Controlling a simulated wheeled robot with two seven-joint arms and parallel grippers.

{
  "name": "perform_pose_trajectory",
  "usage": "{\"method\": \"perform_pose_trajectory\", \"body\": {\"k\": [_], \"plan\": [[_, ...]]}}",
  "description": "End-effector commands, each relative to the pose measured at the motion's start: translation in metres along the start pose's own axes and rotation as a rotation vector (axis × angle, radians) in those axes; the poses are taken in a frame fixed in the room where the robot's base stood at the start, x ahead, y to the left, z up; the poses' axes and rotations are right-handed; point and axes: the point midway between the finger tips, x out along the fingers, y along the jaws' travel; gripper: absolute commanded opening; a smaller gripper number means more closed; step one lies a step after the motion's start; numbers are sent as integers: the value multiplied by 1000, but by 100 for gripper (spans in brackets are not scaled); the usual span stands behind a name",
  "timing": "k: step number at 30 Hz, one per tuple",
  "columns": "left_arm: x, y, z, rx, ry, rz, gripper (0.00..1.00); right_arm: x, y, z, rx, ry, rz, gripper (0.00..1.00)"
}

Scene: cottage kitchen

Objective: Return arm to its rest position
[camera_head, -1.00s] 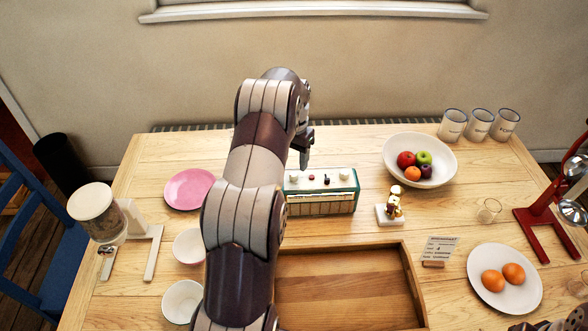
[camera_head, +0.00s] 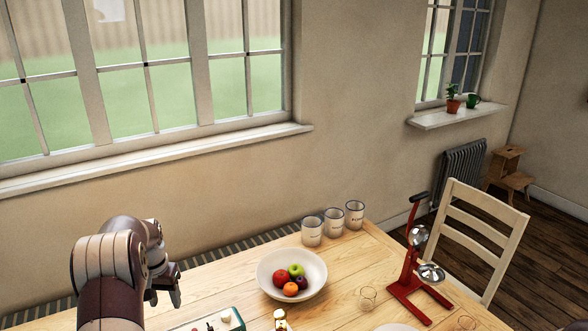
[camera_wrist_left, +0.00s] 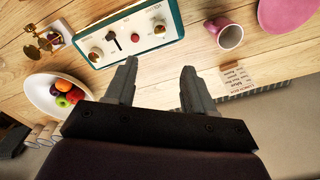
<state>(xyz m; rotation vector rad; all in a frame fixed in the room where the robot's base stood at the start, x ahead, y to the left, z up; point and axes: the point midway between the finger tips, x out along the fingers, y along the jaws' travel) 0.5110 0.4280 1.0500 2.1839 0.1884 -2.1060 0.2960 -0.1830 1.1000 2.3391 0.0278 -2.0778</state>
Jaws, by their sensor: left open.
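My left arm rises at the lower left of the head view. Its gripper (camera_head: 166,297) is above the far side of the wooden table (camera_head: 225,281), left of the fruit bowl. In the left wrist view the gripper (camera_wrist_left: 158,72) has its two fingers apart with nothing between them. Beyond the fingertips is a teal-edged box with knobs (camera_wrist_left: 150,30); its corner also shows low in the head view (camera_head: 229,319). My right gripper is not in view.
A white bowl (camera_head: 262,279) holds fruit. Several labelled cups (camera_head: 312,232) stand behind it. A red metal stand (camera_head: 404,287) is on the right, near a cream chair (camera_head: 482,212). The left wrist view shows a pink mug (camera_wrist_left: 229,36) and pink plate (camera_wrist_left: 291,14). A wall with windows is behind.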

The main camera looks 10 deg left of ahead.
Motion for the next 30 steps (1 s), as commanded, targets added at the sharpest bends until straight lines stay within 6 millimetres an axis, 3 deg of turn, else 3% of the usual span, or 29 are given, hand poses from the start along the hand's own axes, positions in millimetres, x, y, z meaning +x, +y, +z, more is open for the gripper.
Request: {"method": "perform_pose_trajectory", "body": {"k": [2, 4, 8, 9, 12, 15, 19, 30], "plan": [[21, 8, 23, -62, -30, 10, 54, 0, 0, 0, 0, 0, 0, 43], [21, 31, 50, -102, -36, 11, 54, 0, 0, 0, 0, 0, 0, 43], [-4, 104, 119, -92, -21, 11, 54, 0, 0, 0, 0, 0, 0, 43], [-13, 126, 145, -71, -12, 11, 54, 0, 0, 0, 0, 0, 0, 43], [-33, 167, 207, 7, 9, 15, 54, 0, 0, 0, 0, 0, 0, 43], [-48, 190, 249, 103, 30, 20, 54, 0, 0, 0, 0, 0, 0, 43], [-63, 206, 250, 176, 87, 29, 54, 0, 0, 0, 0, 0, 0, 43], [-63, 206, 250, 176, 87, 29, 54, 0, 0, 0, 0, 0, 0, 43]]}}
